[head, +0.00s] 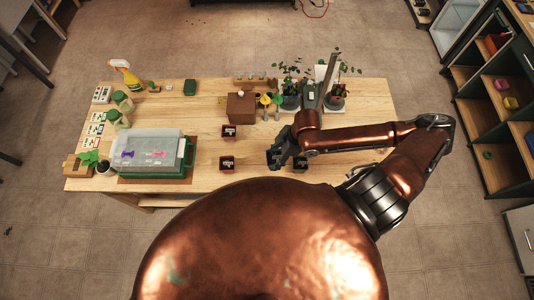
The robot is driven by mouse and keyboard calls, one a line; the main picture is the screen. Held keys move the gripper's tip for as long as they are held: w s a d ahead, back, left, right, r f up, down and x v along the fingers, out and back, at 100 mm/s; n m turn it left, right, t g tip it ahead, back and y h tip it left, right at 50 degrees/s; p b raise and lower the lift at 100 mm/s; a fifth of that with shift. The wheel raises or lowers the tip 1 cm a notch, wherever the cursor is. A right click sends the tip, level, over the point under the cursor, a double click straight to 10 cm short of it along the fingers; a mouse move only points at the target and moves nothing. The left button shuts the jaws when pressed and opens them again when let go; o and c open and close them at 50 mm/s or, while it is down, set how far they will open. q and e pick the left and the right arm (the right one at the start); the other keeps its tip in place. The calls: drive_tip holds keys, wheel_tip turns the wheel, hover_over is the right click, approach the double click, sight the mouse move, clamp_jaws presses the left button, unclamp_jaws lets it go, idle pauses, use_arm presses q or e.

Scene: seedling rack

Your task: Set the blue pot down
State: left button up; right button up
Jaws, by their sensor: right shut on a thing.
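My right gripper (281,156) is over the front middle of the wooden table, pointing down, with its arm coming in from the right. It is shut on a small dark pot (271,158), mostly hidden by the fingers; its blue colour is hard to make out. I cannot tell whether the pot touches the table. Another small dark pot (300,163) shows just right of the gripper, partly behind my arm. My left gripper is not in view.
A clear-lidded tray (150,150) fills the table's front left. A brown box (241,107) and potted plants (290,99) stand behind. Bare wood (210,145) lies between tray and pots.

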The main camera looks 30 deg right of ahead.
drive_tip(key=s+a+r+n+g+p, duration=0.1)
drive_tip(key=s+a+n+p, duration=0.15)
drive_tip(key=s+a, duration=0.55)
drive_tip(key=shift+n, duration=0.55)
drive_tip(key=shift+w+d+f+b, duration=0.95)
drive_tip(key=shift+w+f+b, duration=1.15)
drive_tip(key=shift+b, duration=0.45)
drive_tip(key=shift+w+d+f+b, duration=0.9)
drive_tip(key=shift+w+f+b, duration=1.15)
drive_tip(key=shift+b, duration=0.5)
drive_tip(key=shift+w+d+f+b, duration=0.95)
drive_tip(key=shift+w+f+b, duration=1.1)
drive_tip(key=shift+b, duration=0.5)
drive_tip(key=shift+s+f, duration=0.1)
drive_tip(key=shift+f, duration=0.05)
drive_tip(key=o, duration=1.2)
drive_tip(key=shift+f, duration=0.1)
drive_tip(key=shift+o, duration=0.2)
drive_tip(key=p+v, duration=0.1)
drive_tip(key=v, duration=1.1)
drive_tip(key=shift+d+y, duration=0.2)
drive_tip(key=shift+y, duration=0.1)
